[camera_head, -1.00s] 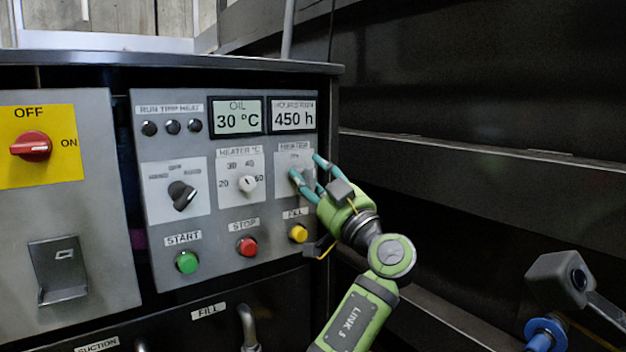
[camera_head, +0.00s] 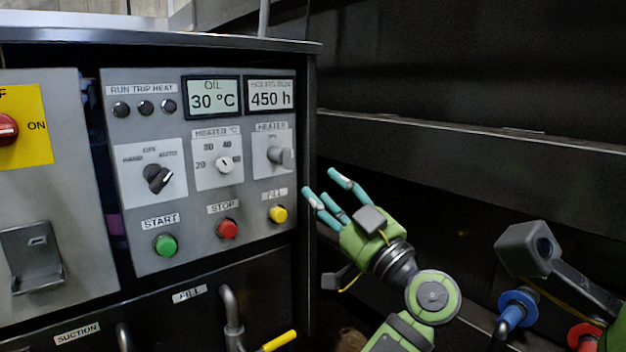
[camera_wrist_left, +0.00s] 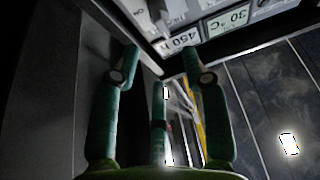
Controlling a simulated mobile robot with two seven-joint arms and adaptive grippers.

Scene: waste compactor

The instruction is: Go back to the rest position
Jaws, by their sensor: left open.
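My left gripper (camera_head: 331,199) is green with teal fingers. It is open and empty, just right of the control panel (camera_head: 270,215) and apart from it. In the left wrist view its spread fingers (camera_wrist_left: 160,75) frame nothing held, with part of the panel and its displays beyond them. The heater switch (camera_head: 280,156) at the panel's right side stands clear of the fingers. My right gripper does not show clearly; only a grey camera-like part (camera_head: 528,248) is at the lower right.
Pipes (camera_head: 231,310) with a yellow handle (camera_head: 280,341) stick out below. Blue (camera_head: 517,308) and red (camera_head: 583,334) fittings are at lower right. A dark wall is behind.

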